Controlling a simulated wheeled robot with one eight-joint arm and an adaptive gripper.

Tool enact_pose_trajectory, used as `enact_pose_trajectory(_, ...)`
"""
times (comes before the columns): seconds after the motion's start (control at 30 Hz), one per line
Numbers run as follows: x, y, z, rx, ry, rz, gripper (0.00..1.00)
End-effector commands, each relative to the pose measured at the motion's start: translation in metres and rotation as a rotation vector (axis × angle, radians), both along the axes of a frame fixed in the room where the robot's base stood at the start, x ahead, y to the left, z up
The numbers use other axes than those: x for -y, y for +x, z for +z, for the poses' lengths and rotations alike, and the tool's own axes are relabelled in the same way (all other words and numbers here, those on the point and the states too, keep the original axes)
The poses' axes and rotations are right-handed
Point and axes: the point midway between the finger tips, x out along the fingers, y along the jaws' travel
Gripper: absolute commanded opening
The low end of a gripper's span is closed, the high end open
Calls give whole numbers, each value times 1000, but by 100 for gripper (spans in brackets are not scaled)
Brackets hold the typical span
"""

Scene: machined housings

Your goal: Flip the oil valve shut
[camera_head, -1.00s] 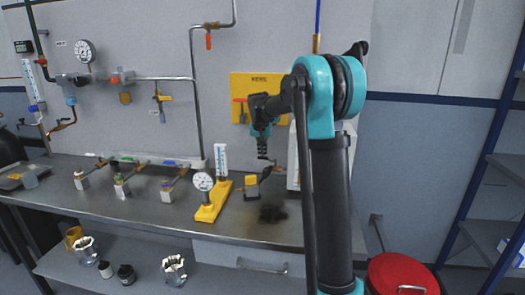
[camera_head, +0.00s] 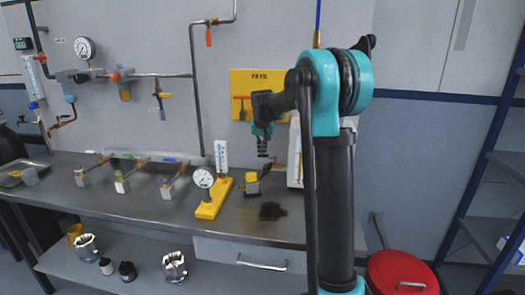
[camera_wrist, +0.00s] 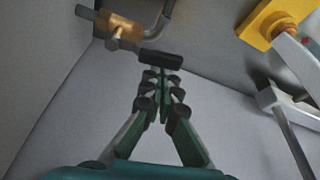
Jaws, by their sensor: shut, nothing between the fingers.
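In the wrist view a brass valve body (camera_wrist: 122,29) sits on a grey pipe, with a short dark bar (camera_wrist: 160,58) beside it that may be its lever. My gripper (camera_wrist: 160,78) is shut and empty, its fingertips just below that bar; I cannot tell whether they touch. In the head view my gripper (camera_head: 263,153) points down above the right part of the bench, near a small yellow block fitting (camera_head: 252,184). No label marks the oil valve, so I cannot tell for sure that the brass one is it.
A yellow gauge stand (camera_head: 213,199) is on the bench left of my gripper. A yellow key board (camera_head: 245,85) hangs behind. In the wrist view a yellow fixture (camera_wrist: 272,20) is at upper right.

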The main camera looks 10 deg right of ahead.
Motion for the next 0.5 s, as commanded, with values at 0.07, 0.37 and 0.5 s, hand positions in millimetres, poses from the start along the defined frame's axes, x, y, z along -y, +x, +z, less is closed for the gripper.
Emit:
enact_pose_trajectory(0.07, 0, -4, 0, -1, 0, 55, 0)
enact_pose_trajectory(0.37, -4, -21, 0, -1, 2, 337, 0)
enact_pose_trajectory(0.5, -3, -29, 0, 0, 1, 470, 0)
